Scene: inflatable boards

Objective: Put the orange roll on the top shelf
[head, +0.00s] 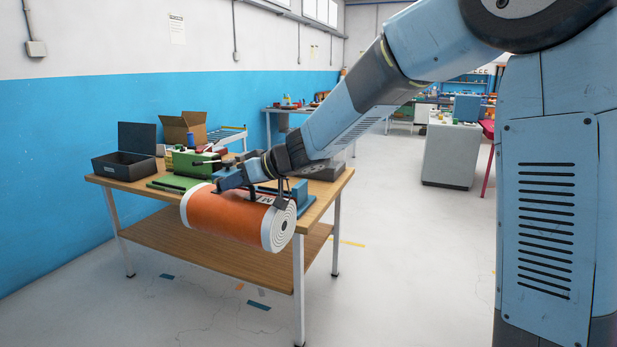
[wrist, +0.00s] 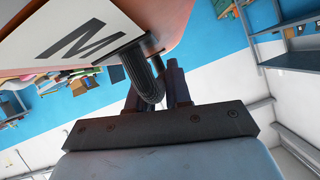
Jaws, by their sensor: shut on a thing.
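The orange roll (head: 228,215) is a thick rolled board with white layered ends, seen lying level across the table's front edge in the head view. In the wrist view its orange side (wrist: 175,25) and a white label with a black M fill the upper left. My gripper (wrist: 158,84) is shut on the roll's dark carry handle (wrist: 135,70). In the head view my gripper (head: 228,182) is above the roll. Whether the roll touches the table is hidden. A grey shelf rack (wrist: 290,52) shows in part at the wrist view's right; its top shelf cannot be told apart.
The wooden table (head: 325,195) has a lower board (head: 200,252). On it stand a dark open box (head: 125,165), a green machine (head: 195,162), a cardboard carton (head: 183,128) and a blue tool (head: 298,195). A grey cabinet (head: 450,153) stands further back.

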